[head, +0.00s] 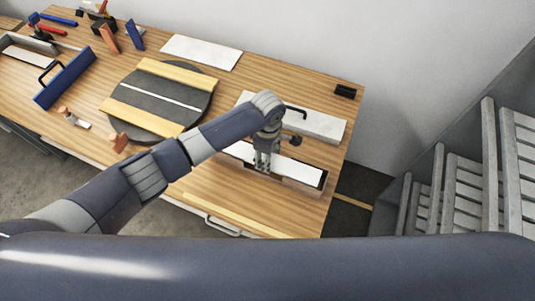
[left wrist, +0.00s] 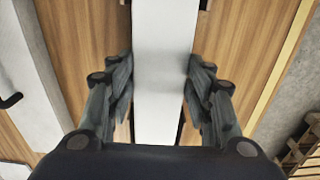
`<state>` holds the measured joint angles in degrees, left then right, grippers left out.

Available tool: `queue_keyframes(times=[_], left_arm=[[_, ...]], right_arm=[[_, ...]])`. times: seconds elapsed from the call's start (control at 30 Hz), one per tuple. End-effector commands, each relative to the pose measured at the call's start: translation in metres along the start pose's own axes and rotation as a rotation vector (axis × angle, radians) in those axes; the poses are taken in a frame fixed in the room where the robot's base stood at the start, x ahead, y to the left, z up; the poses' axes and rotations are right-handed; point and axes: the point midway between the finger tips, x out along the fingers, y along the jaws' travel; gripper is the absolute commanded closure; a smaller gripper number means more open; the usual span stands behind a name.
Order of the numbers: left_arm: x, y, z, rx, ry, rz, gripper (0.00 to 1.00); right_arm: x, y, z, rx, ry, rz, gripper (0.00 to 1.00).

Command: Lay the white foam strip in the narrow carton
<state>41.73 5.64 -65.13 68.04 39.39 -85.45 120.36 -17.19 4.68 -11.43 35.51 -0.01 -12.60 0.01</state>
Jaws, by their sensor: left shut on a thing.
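The white foam strip (head: 298,169) is long and flat, at the right part of the bench in the head view. My left gripper (head: 263,167) is shut on it near its middle. In the left wrist view the strip (left wrist: 164,50) runs up between the two fingers (left wrist: 161,82), which press on its long sides. The narrow carton (head: 304,188) is directly under the strip and roughly lined up with it. Its dark inside shows at the right end. I cannot tell whether the strip rests inside or hovers just above. My right gripper is not in view.
A long pale block (head: 322,124) with a black handle lies just behind the carton. A round dark turntable (head: 187,110) with yellow bars stands to the left. A white board (head: 201,51) and a black box (head: 345,91) are at the back. Bare wood (head: 290,219) lies in front.

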Motion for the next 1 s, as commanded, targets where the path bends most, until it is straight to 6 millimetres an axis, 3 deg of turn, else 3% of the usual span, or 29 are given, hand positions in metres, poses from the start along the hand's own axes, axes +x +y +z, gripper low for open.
queue_keyframes(times=[0.9,0.93,1.0], left_arm=[[0.029,0.000,0.001,0.000,0.000,-0.001,0.65],[0.028,0.000,0.000,0.000,0.000,0.000,0.53],[0.028,0.000,0.000,0.000,0.000,0.000,0.53]], right_arm=[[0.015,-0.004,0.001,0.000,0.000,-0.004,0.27],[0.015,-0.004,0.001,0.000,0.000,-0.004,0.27],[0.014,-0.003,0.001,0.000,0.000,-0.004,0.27]])
